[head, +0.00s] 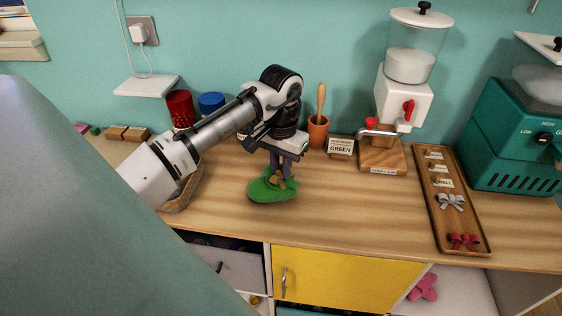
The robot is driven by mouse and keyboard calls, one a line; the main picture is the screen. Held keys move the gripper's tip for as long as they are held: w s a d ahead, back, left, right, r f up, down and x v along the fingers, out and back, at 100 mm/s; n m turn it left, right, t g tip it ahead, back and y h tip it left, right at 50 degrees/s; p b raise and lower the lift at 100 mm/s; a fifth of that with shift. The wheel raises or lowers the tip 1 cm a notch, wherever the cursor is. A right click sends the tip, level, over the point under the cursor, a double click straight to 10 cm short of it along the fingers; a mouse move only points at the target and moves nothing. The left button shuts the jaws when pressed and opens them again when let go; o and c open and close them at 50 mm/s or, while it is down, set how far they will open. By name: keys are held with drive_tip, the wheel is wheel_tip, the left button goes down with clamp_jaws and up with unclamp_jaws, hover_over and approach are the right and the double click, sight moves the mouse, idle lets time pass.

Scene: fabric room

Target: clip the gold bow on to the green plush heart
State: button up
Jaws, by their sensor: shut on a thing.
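The green plush heart (262,192) lies on the wooden counter, below my arm. My gripper (281,175) points down over the heart and is shut on the gold bow (280,183). The bow is low between the fingertips, at the heart's upper surface. The fingers partly hide the bow and the far side of the heart. I cannot tell whether the bow is only touching the heart or clipped to it.
A wooden tray (481,224) at right holds a silver bow (450,201), a red bow (463,240) and small pieces. A "GREEN" sign (341,147), a terracotta pot (317,132) and a white dispenser (403,98) stand behind. The counter right of the heart is clear.

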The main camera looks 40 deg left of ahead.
drive_tip(key=o, duration=0.7)
drive_tip(key=shift+o, duration=0.2)
wheel_tip(320, 180, up, 14)
drive_tip(key=shift+b, duration=0.4)
wheel_tip(320, 180, up, 9)
drive_tip(key=p, duration=1.2)
hover_over(281, 170)
drive_tip(key=shift+f, duration=0.15)
idle(0.4)
